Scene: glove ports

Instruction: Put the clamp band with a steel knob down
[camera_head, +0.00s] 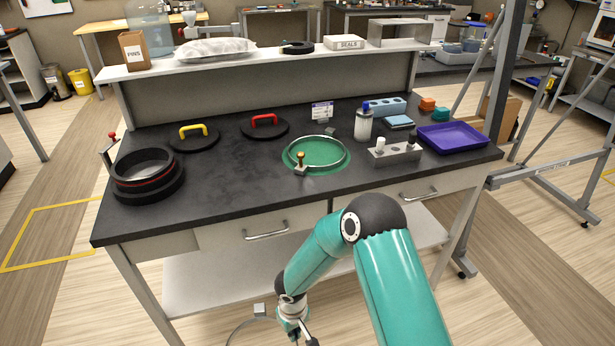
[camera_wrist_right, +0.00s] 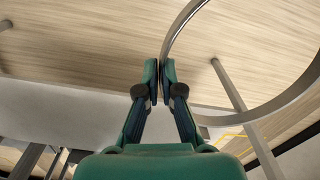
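The clamp band with a steel knob (camera_head: 260,311) is a thin metal ring, low in front of the bench and cut off by the bottom edge of the head view. In the right wrist view its band (camera_wrist_right: 184,18) curves from the fingertips out to the right. My right gripper (camera_head: 303,334) is shut on the band, below bench-top height; its fingers meet on it in the wrist view (camera_wrist_right: 160,72). Another clamp band (camera_head: 345,160), with a brass knob, lies on the round green mat (camera_head: 318,150) on the bench. My left gripper is not in view.
The black bench (camera_head: 235,185) holds a black port ring (camera_head: 147,178) at left and lids with yellow (camera_head: 193,130) and red handles (camera_head: 264,119). A bottle (camera_head: 363,125), metal block (camera_head: 395,152) and purple tray (camera_head: 455,137) stand at right. The front left-centre is bare.

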